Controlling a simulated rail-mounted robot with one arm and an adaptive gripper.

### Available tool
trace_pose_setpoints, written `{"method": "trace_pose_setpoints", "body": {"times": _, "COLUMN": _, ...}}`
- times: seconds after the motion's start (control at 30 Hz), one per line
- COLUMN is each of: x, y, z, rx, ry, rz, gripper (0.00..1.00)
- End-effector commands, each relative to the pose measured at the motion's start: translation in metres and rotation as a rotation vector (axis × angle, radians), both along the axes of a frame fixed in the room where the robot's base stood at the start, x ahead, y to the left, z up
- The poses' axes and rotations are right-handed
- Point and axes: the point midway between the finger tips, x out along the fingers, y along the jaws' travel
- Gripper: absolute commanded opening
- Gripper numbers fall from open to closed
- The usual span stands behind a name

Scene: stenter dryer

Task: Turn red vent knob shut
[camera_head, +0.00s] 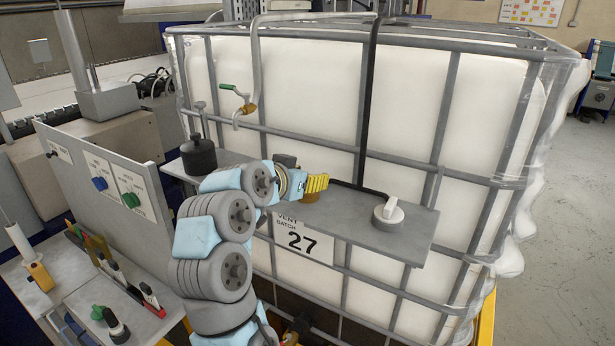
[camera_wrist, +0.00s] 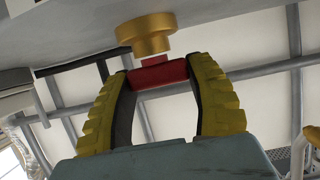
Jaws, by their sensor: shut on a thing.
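The red vent knob (camera_wrist: 158,74) shows in the wrist view as a red bar on a short stem below a round brass fitting (camera_wrist: 146,36). My gripper (camera_wrist: 161,72) has its two yellow ribbed fingers on either side of the bar, near their tips, and is shut on it. In the head view my gripper (camera_head: 317,183) is over the grey shelf (camera_head: 345,227) in front of the white tank. The brass fitting (camera_head: 309,197) shows just below the fingers there. The red knob is hidden behind my fingers in the head view.
A white knob on a grey base (camera_head: 388,212) stands on the shelf to the right. A dark round weight-like object (camera_head: 199,155) stands at the left. A green-handled tap (camera_head: 240,100) hangs behind. A panel with blue and green knobs (camera_head: 115,185) is at left.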

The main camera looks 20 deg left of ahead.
Motion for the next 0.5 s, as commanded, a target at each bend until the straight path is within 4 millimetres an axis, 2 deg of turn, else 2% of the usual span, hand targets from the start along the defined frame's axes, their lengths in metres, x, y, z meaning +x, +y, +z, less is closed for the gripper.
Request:
{"method": "trace_pose_setpoints", "body": {"times": 0.03, "x": 0.0000, "y": 0.0004, "z": -0.0002, "rx": 0.000, "ry": 0.000, "rz": 0.001, "gripper": 0.62}}
{"method": "trace_pose_setpoints", "body": {"times": 0.1, "x": 0.0000, "y": 0.0003, "z": -0.0002, "rx": 0.000, "ry": 0.000, "rz": 0.001, "gripper": 0.82}}
{"method": "trace_pose_setpoints", "body": {"times": 0.13, "x": 0.0001, "y": 0.0003, "z": -0.0001, "rx": 0.000, "ry": 0.000, "rz": 0.001, "gripper": 0.85}}
{"method": "trace_pose_setpoints", "body": {"times": 0.5, "x": -0.0010, "y": 0.0003, "z": 0.0004, "rx": -0.001, "ry": 0.000, "rz": 0.001, "gripper": 0.85}}
